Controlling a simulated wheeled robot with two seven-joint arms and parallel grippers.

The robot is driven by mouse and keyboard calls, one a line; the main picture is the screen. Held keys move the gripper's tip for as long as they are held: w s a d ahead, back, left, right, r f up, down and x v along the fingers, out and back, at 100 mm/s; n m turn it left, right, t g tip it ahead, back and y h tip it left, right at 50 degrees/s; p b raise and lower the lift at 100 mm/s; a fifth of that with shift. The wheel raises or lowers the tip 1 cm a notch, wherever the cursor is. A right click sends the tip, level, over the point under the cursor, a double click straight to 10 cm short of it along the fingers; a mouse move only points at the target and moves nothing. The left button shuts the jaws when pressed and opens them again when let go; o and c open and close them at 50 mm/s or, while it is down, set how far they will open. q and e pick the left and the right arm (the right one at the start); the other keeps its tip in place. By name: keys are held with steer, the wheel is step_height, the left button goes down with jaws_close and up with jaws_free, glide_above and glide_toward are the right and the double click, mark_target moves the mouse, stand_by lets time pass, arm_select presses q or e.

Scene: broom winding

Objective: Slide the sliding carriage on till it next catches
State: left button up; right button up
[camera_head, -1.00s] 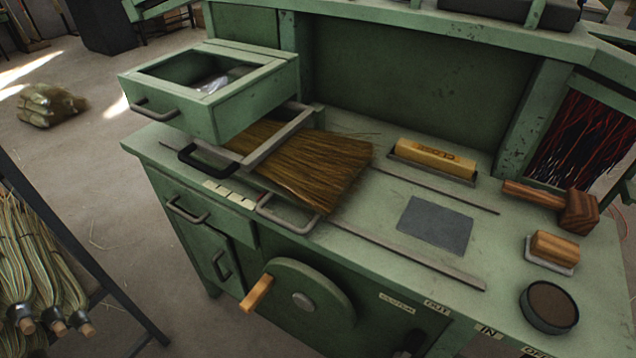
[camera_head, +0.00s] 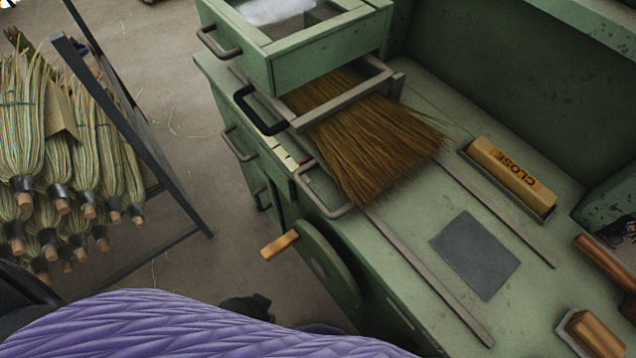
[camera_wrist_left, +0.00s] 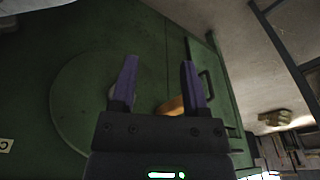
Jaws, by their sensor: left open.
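The sliding carriage looks like the grey metal frame with a cross bar (camera_head: 343,100) and a black handle (camera_head: 262,112) on its front side. It lies across the broom bristles (camera_head: 375,140), partly under the raised green drawer box, which hides its far-left part. A bent grey metal loop (camera_head: 322,205) sits at the bench's front edge beside the bristles. My left gripper (camera_wrist_left: 158,65) is open in the left wrist view, its two purple fingers apart. Beyond the fingers is the wooden crank handle (camera_wrist_left: 172,106) on the round green disc (camera_wrist_left: 75,105); no contact is clear. My right gripper is not in view.
Two flat rails (camera_head: 430,280) and (camera_head: 500,215) run along the bench around a grey plate (camera_head: 475,254). A rack of brooms (camera_head: 85,150) stands at left. The crank handle (camera_head: 280,245) sticks out from the bench front.

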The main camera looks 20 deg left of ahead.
arm_select(q)
steer(key=w+d+r+t+p, duration=0.1)
steer(key=w+r+p, duration=0.2)
steer(key=r, duration=0.8)
steer(key=w+r+p, duration=0.3)
steer(key=r+p, duration=0.1)
steer(key=r, duration=0.7)
step_height(320, 180, up, 4)
steer(key=r+n+g+h+p, duration=0.1)
steer(key=n, duration=1.1)
glide_above(316, 199)
steer(key=s+a, duration=0.1)
steer(key=s, duration=0.1)
steer(key=shift+n, duration=0.3)
steer(key=f+b, duration=0.1)
steer(key=f, duration=0.2)
steer(key=w+f+b, duration=0.1)
steer(key=f, duration=0.2)
steer(key=w+f+b, duration=0.1)
steer(key=f+b, duration=0.1)
steer(key=f, duration=0.2)
steer(key=shift+d, duration=0.4)
steer(key=shift+c, duration=0.2)
jaws_close()
